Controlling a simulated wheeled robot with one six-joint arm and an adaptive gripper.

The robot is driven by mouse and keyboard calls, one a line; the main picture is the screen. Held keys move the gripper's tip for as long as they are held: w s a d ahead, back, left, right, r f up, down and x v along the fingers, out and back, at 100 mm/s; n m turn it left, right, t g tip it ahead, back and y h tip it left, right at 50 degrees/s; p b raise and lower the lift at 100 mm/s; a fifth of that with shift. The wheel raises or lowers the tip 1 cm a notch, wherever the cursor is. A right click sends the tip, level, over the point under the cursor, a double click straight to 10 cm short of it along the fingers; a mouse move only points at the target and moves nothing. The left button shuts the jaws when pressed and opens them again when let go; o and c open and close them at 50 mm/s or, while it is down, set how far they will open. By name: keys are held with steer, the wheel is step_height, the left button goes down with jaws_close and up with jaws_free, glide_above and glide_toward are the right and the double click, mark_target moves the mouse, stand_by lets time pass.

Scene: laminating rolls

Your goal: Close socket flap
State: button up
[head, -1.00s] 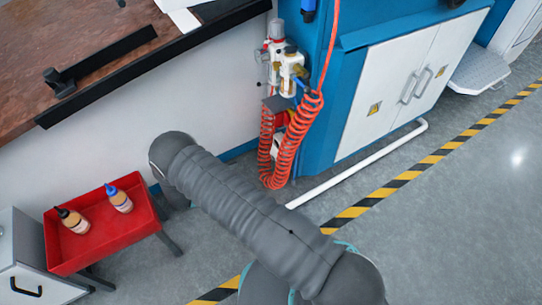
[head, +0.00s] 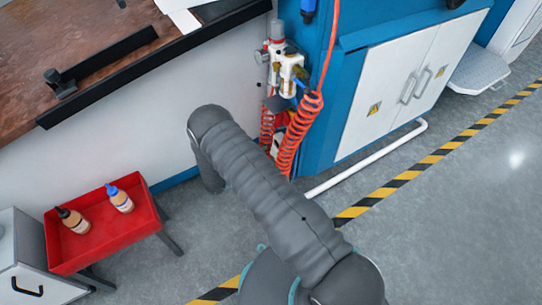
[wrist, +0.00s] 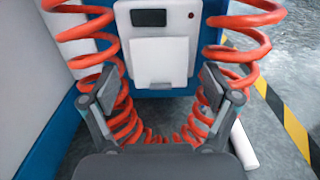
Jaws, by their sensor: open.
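In the wrist view a white socket box (wrist: 124,62) is mounted on the blue panel straight ahead, with a dark display and a small red light at its top. A square white flap (wrist: 159,62) is on its front below the display. Whether the flap stands partly out or lies flat is hard to tell. My gripper (wrist: 160,86) is open and empty, its two fingers on either side of the flap's lower part in the picture, with no visible contact. In the head view my gripper is hidden, and the box is mostly covered.
Red coiled hoses (wrist: 252,52) hang on both sides of the box, close to my fingers. A regulator with brass valves (head: 287,72) is above. A red tray (head: 105,237) with two bottles is at lower left.

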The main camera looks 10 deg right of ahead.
steer(key=shift+w+d, duration=0.1)
steer(key=shift+d, duration=0.25)
steer(key=c, duration=1.2)
steer(key=shift+o, duration=0.2)
steer(key=shift+d+f+b, duration=0.1)
steer(key=shift+f+b, duration=0.25)
steer(key=shift+b, duration=0.55)
steer(key=shift+d+r+h+b, duration=0.1)
steer(key=shift+r+h+b, duration=0.05)
steer(key=shift+h+b, duration=0.45)
steer(key=o, duration=1.2)
steer(key=shift+c, duration=0.2)
